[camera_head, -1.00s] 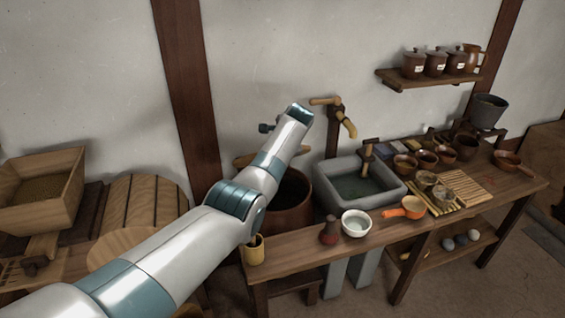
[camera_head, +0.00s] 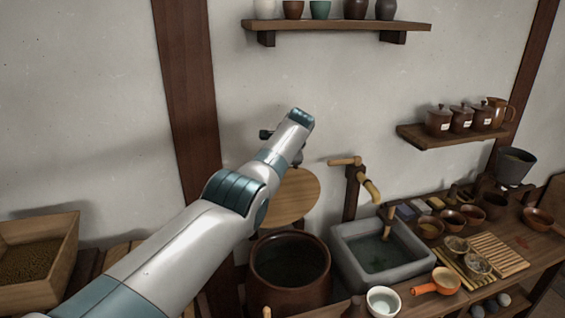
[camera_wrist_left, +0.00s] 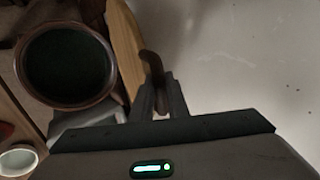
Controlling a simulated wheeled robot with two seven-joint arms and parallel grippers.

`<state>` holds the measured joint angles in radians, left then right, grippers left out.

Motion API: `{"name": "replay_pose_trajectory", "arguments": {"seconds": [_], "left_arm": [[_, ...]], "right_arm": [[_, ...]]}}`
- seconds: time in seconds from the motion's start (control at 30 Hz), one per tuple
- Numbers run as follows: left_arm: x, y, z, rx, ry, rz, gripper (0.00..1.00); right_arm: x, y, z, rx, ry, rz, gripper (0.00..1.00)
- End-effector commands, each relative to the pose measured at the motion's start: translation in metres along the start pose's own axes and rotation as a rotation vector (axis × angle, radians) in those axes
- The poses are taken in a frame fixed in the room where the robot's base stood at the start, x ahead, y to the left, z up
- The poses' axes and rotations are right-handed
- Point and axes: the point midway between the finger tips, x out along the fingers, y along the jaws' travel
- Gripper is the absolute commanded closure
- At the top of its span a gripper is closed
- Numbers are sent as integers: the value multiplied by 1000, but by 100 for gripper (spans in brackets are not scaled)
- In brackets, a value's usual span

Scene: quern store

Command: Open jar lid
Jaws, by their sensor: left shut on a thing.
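The jar (camera_head: 275,301) is large, brown and round, left of the stone sink in the head view. Its mouth is uncovered and dark inside; the wrist view shows the open jar (camera_wrist_left: 106,92) at the left. The round wooden lid (camera_head: 285,205) is held tilted above and behind the jar, apart from its rim. In the wrist view the lid (camera_wrist_left: 124,45) shows nearly edge-on, with its dark curved handle (camera_wrist_left: 151,63) between the fingers. My left gripper (camera_wrist_left: 159,92) is shut on this handle. In the head view my forearm mostly hides the gripper. My right gripper is in no view.
The stone sink (camera_head: 343,262) with a wooden tap (camera_head: 369,188) stands right of the jar. A white bowl (camera_head: 383,302) and several brown bowls are on the bench. A wooden grain box (camera_head: 62,268) is at the left. Wall shelves (camera_head: 340,25) hold pots; the wall is close behind the lid.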

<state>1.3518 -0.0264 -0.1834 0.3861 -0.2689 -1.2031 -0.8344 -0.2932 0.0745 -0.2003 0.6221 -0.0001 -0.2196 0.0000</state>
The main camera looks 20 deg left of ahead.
Motion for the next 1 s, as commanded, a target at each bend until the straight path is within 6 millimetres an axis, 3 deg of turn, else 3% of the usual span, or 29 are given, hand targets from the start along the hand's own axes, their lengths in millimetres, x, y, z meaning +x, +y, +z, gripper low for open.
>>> {"name": "replay_pose_trajectory", "arguments": {"seconds": [0.5, 0.53, 0.6, 1.0], "left_arm": [[2, 2, 2, 3, -4, 4, 100], [2, 2, 2, 3, -5, 5, 79], [2, 2, 2, 3, -5, 5, 67], [4, 5, 2, 3, -6, 10, 67]], "right_arm": [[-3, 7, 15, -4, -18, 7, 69], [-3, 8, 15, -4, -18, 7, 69], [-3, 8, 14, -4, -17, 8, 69], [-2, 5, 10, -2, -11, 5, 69]]}}
